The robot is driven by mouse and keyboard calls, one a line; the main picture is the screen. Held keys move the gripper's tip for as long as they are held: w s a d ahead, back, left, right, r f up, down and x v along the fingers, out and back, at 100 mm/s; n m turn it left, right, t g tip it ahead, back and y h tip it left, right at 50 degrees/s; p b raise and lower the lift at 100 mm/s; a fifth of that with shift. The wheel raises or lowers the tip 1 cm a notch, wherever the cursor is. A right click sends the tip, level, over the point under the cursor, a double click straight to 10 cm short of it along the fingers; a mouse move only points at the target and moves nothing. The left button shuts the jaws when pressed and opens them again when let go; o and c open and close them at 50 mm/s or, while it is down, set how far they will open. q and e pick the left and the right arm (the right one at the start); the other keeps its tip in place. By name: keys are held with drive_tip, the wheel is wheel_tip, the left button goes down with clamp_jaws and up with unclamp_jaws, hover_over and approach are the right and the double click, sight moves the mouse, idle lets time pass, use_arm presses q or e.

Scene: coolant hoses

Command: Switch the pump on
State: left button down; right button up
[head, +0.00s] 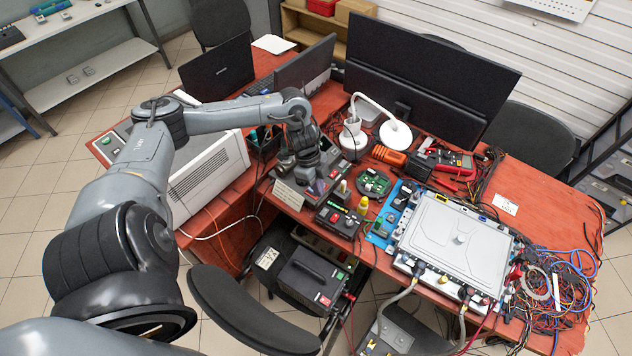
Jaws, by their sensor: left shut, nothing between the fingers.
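My left gripper (306,180) points down over a dark control box (322,198) with red switches and a pale label card at its front. The gripper is shut and empty. Its tips are close to the top of the box, and I cannot tell if they touch it. The gripper hides part of the box. A smaller box (338,220) with red and green buttons sits just right of it. A silver lidded unit (452,240) with hoses at its front edge is on the right of the table. I cannot tell which box is the pump's switch. My right gripper is out of view.
A white case (208,178) stands left of my left gripper. A white lamp (396,134), an orange tool (388,155) and a large monitor (425,85) are behind. Tangled wires (560,290) lie at right. A black box (312,278) sits below the table edge.

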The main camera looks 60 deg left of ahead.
sight(323, 214)
use_arm(q)
drive_tip(key=x, duration=0.5)
drive_tip(key=b+x, duration=0.1)
drive_tip(key=x, duration=0.2)
drive_tip(key=shift+s+a+f, duration=0.25)
drive_tip(key=shift+s+f, duration=0.05)
drive_tip(key=shift+s, duration=0.05)
drive_tip(key=shift+f, duration=0.55)
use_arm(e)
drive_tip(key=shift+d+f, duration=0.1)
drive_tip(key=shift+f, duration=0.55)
